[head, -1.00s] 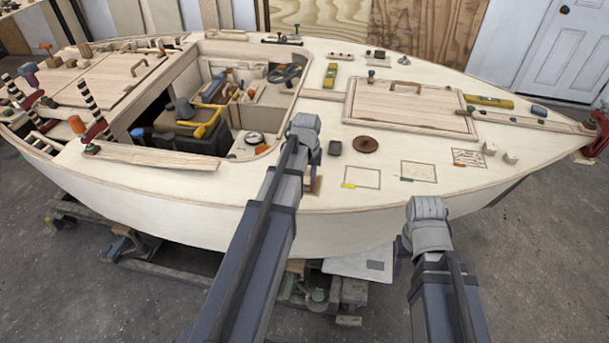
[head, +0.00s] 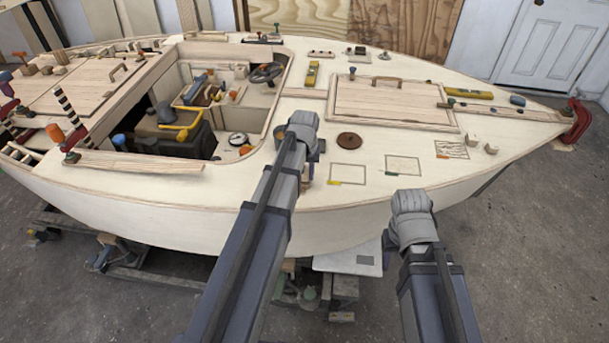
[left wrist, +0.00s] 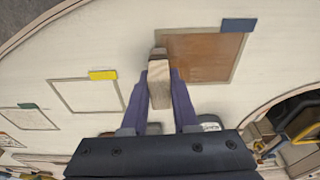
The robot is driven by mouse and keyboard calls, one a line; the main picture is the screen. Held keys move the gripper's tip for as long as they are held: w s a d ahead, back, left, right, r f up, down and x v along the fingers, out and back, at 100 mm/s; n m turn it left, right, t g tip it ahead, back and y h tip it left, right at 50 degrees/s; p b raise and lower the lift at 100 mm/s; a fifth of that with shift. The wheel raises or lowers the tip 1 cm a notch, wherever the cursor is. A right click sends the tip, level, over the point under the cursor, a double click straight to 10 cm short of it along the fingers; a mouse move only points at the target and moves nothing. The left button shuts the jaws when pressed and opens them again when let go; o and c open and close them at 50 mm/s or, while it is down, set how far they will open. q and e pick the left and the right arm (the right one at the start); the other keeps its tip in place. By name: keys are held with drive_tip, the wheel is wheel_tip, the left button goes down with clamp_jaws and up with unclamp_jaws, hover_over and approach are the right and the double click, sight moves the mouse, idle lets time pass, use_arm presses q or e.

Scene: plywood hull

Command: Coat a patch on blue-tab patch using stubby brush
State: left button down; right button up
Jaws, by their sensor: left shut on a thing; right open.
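My left gripper (left wrist: 158,95) is shut on the stubby brush (left wrist: 159,82), a short block with a pale wooden body and a darker end. The blue-tab patch (left wrist: 205,58) is an outlined square with an amber-brown surface and a blue tab at its corner. The brush's dark end is at the patch's left edge; I cannot tell if it touches. In the head view my left gripper (head: 309,150) is over the near deck and my arm hides most of the patch. My right gripper (head: 410,205) is off the hull's near side; its fingertips are hidden.
A yellow-tab patch (head: 347,172) and a green-tab patch (head: 402,165) lie bare to the right. A rust-brown disc (head: 348,140) is just behind. The open cockpit (head: 190,135) with tools is to the left. A raised hatch (head: 390,100) stands farther back.

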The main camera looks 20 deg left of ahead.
use_arm(q)
drive_tip(key=shift+a, duration=0.15)
drive_tip(key=shift+s+a, duration=0.2)
drive_tip(key=shift+a, duration=0.7)
drive_tip(key=shift+s+a, duration=0.2)
drive_tip(key=shift+a, duration=0.65)
drive_tip(key=shift+a, duration=0.1)
drive_tip(key=shift+s+a+f, duration=0.1)
drive_tip(key=shift+s+a, duration=0.15)
drive_tip(key=shift+a, duration=0.65)
drive_tip(key=shift+s+a, duration=0.2)
drive_tip(key=shift+a, duration=0.65)
drive_tip(key=shift+a, duration=0.1)
drive_tip(key=shift+s+a, duration=0.2)
drive_tip(key=shift+a, duration=0.7)
drive_tip(key=shift+s+a, duration=0.2)
drive_tip(key=shift+a, duration=0.65)
drive_tip(key=shift+w+a, duration=0.1)
drive_tip(key=shift+w, duration=0.55)
